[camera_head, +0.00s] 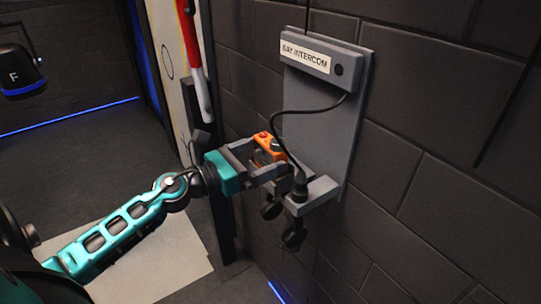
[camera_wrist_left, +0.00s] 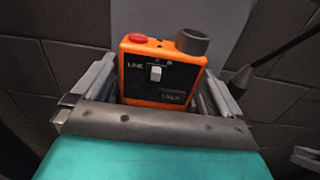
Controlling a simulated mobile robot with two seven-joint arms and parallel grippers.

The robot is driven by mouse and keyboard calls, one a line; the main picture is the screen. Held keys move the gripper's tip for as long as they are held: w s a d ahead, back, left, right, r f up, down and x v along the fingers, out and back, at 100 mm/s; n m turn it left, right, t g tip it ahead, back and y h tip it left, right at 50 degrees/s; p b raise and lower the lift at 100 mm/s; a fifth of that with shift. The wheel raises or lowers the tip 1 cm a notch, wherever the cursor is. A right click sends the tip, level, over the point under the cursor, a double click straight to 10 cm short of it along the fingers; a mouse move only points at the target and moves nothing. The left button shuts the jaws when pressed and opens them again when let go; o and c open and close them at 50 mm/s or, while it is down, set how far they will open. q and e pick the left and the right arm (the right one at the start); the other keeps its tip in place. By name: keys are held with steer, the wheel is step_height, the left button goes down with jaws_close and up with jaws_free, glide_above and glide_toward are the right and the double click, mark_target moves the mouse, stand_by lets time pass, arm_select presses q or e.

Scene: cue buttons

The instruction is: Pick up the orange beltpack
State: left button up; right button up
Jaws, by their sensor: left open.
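The orange beltpack (camera_head: 267,144) is upright in front of the grey wall panel, by the small shelf. In the left wrist view the beltpack (camera_wrist_left: 160,75) shows a black face with a white switch marked LINE, a red button and a dark round knob on top. My left gripper (camera_head: 268,168) is open, with one finger on each side of the beltpack. In the left wrist view the fingers of this gripper (camera_wrist_left: 157,85) flank it; whether they touch it is unclear. The beltpack's lower part is hidden behind the gripper. My right gripper is not in view.
The grey panel (camera_head: 328,115) has a BAY INTERCOM box (camera_head: 322,60) on top. A black cable (camera_head: 312,111) loops from it to a plug on the shelf (camera_head: 322,190), right beside my gripper. Black rounded parts (camera_head: 291,235) hang below. A red-and-white pole (camera_head: 194,60) stands left.

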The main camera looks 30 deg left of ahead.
arm_select(q)
steer(key=shift+w+d, duration=0.1)
steer(key=shift+w, duration=0.1)
steer(key=shift+c, duration=0.4)
steer(key=c, duration=0.8)
steer(key=shift+r, duration=0.15)
steer(key=shift+r+p, duration=1.5)
steer(key=shift+r, duration=8.35)
